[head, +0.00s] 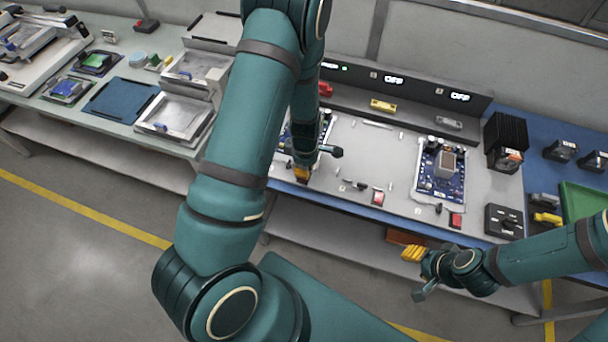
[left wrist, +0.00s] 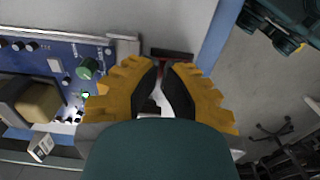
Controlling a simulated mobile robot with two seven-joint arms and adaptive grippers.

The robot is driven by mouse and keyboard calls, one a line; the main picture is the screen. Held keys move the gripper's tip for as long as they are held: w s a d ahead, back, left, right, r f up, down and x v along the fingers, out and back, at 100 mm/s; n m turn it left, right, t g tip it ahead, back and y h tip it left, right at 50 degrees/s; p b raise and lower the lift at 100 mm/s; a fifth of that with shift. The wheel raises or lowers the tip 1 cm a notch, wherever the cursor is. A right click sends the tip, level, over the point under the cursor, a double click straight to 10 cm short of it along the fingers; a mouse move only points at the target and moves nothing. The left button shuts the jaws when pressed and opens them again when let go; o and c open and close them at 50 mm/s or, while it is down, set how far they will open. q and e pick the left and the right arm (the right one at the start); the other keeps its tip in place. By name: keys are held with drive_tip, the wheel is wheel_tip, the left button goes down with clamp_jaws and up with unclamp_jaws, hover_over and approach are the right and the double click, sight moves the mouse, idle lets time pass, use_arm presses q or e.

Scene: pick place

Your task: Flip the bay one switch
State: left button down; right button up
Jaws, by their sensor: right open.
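My left gripper (head: 303,172) is low over the front edge of the grey bench panel, at the left bay. Its orange fingertips look brought together in the left wrist view (left wrist: 160,68), with no object seen held. A dark and red part (left wrist: 172,54), possibly the bay one switch, lies just beyond the fingertips; contact cannot be told. In the head view my left arm and gripper hide that switch spot. My right gripper (head: 412,254) is open and empty in front of the bench.
Other bays have red switches (head: 378,197) and (head: 456,220) and displays reading OFF (head: 393,80) and (head: 460,97). A blue circuit board (head: 440,172) lies in the right bay. A black finned block (head: 506,140) stands right. A green tray (head: 585,208) is far right.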

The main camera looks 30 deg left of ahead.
use_arm(q)
drive_tip(key=shift+f+b, duration=0.3)
drive_tip(key=shift+f, duration=0.1)
drive_tip(key=shift+r+p, duration=3.05)
drive_tip(key=shift+r, duration=0.55)
drive_tip(key=shift+f, duration=0.1)
